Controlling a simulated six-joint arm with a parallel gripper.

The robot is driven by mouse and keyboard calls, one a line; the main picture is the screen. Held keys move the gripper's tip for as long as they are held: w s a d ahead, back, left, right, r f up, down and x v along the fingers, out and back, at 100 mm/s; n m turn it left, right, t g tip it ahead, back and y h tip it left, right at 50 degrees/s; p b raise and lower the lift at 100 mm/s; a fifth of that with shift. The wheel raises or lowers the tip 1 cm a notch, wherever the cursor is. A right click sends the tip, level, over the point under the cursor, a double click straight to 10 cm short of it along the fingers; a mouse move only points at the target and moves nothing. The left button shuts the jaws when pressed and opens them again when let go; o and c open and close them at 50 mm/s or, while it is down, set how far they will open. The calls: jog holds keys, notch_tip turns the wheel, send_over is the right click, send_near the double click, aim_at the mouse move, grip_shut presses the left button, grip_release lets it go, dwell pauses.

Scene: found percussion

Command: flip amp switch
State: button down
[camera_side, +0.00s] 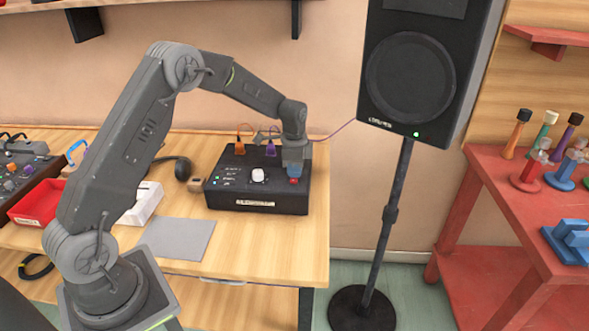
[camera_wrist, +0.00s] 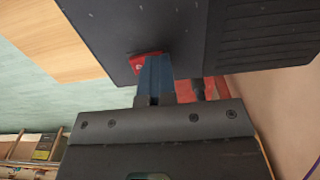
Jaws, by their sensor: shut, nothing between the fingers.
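The amp is a black box (camera_side: 255,204) on the wooden table, with a white knob (camera_side: 259,175), small green lights and orange and purple plugs on its top. A red switch (camera_side: 293,181) is at its right front; it also shows in the wrist view (camera_wrist: 145,63). My gripper (camera_side: 294,174) is shut and points down with its blue fingertips at the red switch. In the wrist view the fingertips (camera_wrist: 154,62) overlap the switch and seem to touch it, partly hiding it. I cannot tell which way the switch is set.
A black speaker (camera_side: 408,75) with a green light stands on a pole right of the table. A grey mat (camera_side: 178,238), a white tray (camera_side: 143,203) and a red tray (camera_side: 36,203) lie left of the amp. A red table (camera_side: 510,205) with colored items is at the right.

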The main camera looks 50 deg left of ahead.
jog(key=shift+s+d+f+g, duration=0.3)
jog(key=shift+s+d+f, duration=0.1)
jog(key=shift+s+d, duration=0.15)
jog(key=shift+r, duration=0.15)
notch_tip(320, 180, up, 14)
jog(key=s+d+r+n+t, duration=0.2)
jog(key=s+d+r, duration=0.15)
jog(key=r, duration=0.25)
jog(key=s+d+n+t, duration=0.2)
jog(key=s+d+n, duration=0.1)
jog(key=s, duration=0.9)
jog(key=s+d+r+n+t, duration=0.1)
jog(key=s+d+n, duration=0.3)
jog(key=s, duration=0.9)
jog(key=shift+s+d+t, duration=0.3)
jog(key=shift+d+t, duration=0.2)
jog(key=shift+d, duration=0.55)
